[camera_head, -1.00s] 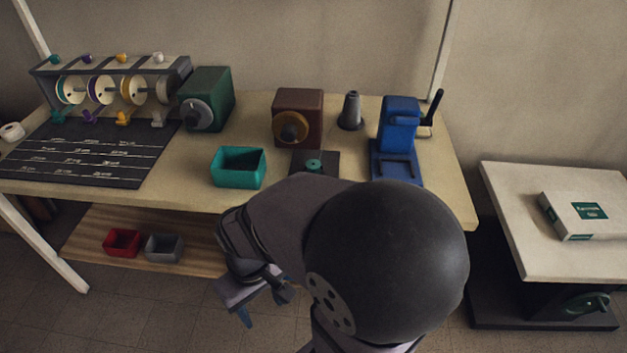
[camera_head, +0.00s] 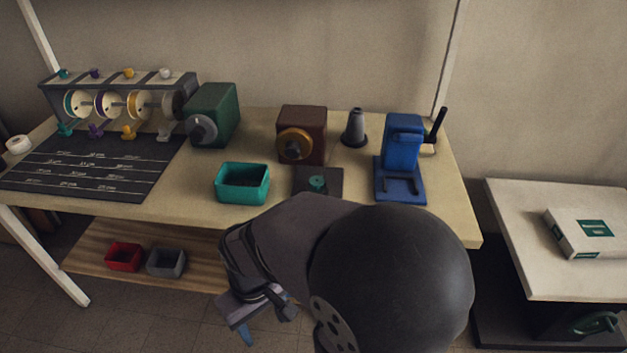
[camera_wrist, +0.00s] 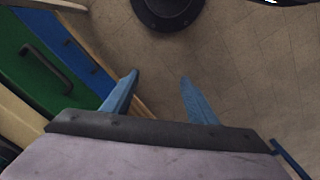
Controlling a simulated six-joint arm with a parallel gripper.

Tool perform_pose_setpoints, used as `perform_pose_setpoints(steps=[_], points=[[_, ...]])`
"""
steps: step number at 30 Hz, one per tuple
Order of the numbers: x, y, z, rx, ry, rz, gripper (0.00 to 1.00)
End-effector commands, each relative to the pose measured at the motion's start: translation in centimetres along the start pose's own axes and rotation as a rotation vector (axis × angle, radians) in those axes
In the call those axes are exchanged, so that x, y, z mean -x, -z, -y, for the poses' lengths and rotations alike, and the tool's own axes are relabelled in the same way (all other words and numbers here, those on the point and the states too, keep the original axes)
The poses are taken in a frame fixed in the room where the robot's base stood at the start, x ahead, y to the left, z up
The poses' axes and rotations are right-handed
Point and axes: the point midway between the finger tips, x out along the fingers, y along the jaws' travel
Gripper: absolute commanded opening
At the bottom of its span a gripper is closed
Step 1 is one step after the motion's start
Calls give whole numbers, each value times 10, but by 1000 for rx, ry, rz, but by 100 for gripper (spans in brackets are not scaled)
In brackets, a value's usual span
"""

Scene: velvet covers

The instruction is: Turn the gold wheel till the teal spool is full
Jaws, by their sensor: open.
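The gold wheel (camera_head: 294,145) is on the front of a brown box (camera_head: 314,125) at the middle of the workbench. A small teal round piece (camera_head: 317,182) sits on a dark plate (camera_head: 333,177) in front of it; I cannot tell how full it is. Another teal-edged reel (camera_head: 77,104) hangs leftmost in the rack. My gripper (camera_wrist: 160,76) is open and empty, its two blue fingers apart over the floor in the wrist view. In the head view it is low, in front of the bench and well away from the wheel.
A teal bin (camera_head: 242,184), green box with a grey wheel (camera_head: 212,114), dark cone (camera_head: 355,129) and blue device (camera_head: 401,150) stand on the bench. A dark marked mat (camera_head: 90,165) lies left. The bench's front edge lies between my gripper and the wheel.

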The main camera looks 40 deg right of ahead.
Motion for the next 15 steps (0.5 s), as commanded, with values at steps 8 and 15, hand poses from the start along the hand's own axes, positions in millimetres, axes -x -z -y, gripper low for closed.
perform_pose_setpoints(steps=[8,15], points=[[-14,63,-28,209,-117,-165,53],[8,180,-73,640,-438,-447,53]])
